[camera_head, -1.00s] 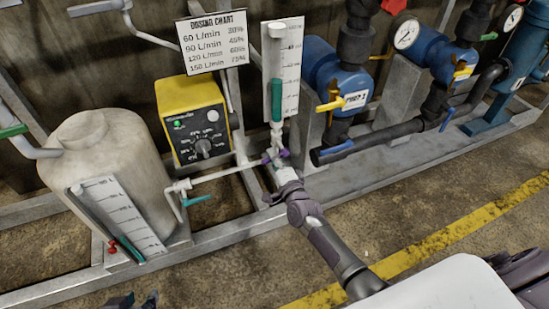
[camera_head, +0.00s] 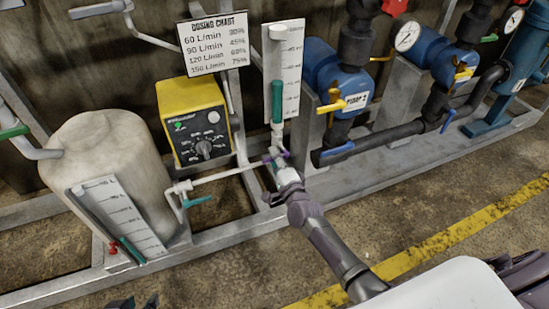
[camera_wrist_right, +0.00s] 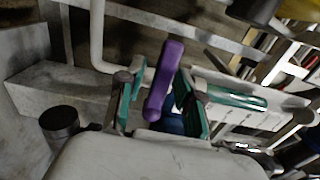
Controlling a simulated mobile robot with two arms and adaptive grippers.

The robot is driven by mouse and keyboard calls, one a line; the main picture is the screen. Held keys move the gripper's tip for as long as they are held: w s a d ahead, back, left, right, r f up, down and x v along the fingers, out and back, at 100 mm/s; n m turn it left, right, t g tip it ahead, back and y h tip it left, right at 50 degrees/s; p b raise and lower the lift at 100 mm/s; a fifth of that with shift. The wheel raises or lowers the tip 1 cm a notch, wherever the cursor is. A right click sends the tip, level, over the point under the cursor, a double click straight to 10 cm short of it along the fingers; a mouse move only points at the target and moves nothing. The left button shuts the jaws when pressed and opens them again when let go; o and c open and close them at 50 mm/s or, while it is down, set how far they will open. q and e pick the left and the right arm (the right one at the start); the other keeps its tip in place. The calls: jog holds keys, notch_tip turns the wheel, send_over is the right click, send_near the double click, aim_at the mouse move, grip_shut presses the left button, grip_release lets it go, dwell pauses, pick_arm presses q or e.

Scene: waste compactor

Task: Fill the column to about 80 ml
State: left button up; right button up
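The calibration column (camera_head: 277,100) is a clear tube on a white graduated board (camera_head: 292,75) in the middle of the head view. Green liquid fills its lower part, with its top around mid-board; the scale numbers are too small to read surely. A valve with a purple handle (camera_wrist_right: 165,80) sits at the column's foot. My right gripper (camera_head: 277,164) is at this valve. In the right wrist view its green-padded fingers (camera_wrist_right: 163,108) stand apart on either side of the handle, with small gaps visible. My left gripper (camera_head: 135,303) is open and empty at the bottom left edge.
A white tank (camera_head: 105,160) with its own scale stands at left. The yellow dosing pump (camera_head: 195,122) is beside the column, under the dosing chart (camera_head: 212,43). Blue pumps (camera_head: 340,80) stand at right. The grey frame rail (camera_head: 420,150) runs in front; the floor before it is clear.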

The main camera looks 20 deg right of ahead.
jog(key=shift+s, duration=0.1)
jog(key=s, duration=1.1)
jog(key=shift+s+d, duration=0.2)
jog(key=shift+s, duration=0.2)
dwell(0.5)
